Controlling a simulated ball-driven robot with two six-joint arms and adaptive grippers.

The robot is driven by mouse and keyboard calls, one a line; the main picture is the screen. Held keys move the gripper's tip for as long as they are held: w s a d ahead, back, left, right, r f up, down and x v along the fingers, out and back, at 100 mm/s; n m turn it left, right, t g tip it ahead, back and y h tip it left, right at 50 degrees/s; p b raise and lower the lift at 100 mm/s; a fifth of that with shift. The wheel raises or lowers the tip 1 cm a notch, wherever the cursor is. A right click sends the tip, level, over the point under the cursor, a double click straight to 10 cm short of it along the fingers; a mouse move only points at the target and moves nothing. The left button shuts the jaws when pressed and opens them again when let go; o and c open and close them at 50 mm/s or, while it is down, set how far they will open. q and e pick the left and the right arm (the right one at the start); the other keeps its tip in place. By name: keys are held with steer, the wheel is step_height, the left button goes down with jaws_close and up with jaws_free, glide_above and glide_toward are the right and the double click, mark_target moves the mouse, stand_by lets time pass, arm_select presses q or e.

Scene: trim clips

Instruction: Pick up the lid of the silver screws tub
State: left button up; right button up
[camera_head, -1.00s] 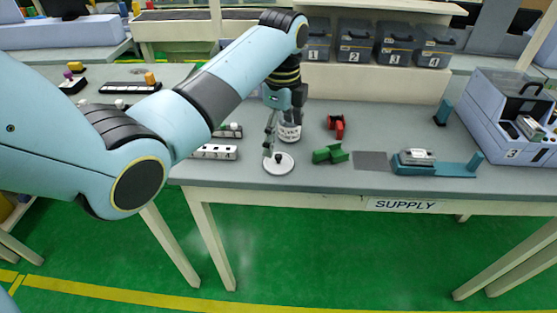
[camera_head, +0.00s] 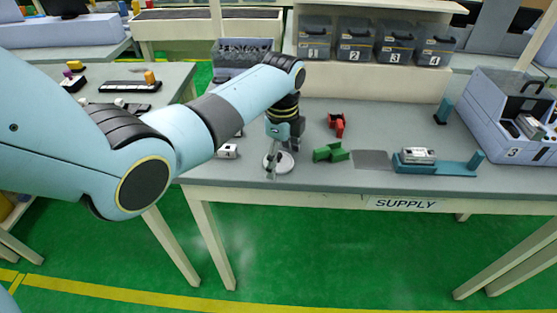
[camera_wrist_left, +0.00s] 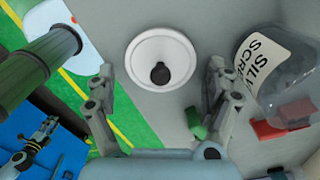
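The lid (camera_head: 279,163) is a white disc with a dark knob, lying flat on the grey table near its front edge. In the left wrist view the lid (camera_wrist_left: 161,57) sits just beyond and between the fingertips, not touched by them. My left gripper (camera_head: 277,155) points down over the lid; the left wrist view shows its two fingers (camera_wrist_left: 162,80) spread apart and empty. The clear silver screws tub (camera_wrist_left: 277,75), with a white label, stands beside the lid to the right in the wrist view. In the head view my arm hides the tub.
A teal fixture (camera_head: 437,165) holds a grey part. Numbered bins (camera_head: 354,42) stand on the shelf behind.

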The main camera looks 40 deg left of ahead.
arm_select(q)
steer(key=c, duration=0.6)
